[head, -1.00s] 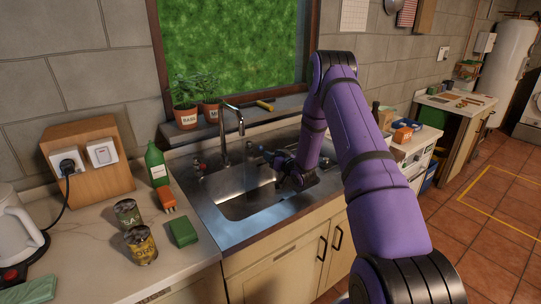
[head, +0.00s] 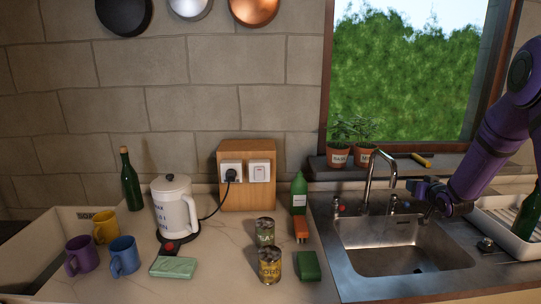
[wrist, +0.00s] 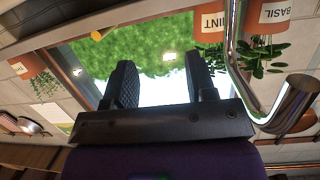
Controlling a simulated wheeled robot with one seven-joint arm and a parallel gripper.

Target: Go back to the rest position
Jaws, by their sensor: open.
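My purple arm (head: 497,140) reaches in from the right of the head view. My gripper (head: 412,186) is over the back of the sink, just right of the tap, and is small there. In the wrist view, my gripper (wrist: 162,80) has its two dark fingers apart with nothing between them, only the window behind. The wrist picture is upside down.
The tap (head: 372,180) stands close by my gripper; its pipe (wrist: 238,70) curves close in the wrist view. The sink (head: 400,258) looks empty. Cans, a green bottle (head: 299,192), a kettle (head: 174,210) and mugs crowd the left counter. A dish rack (head: 500,228) stands right.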

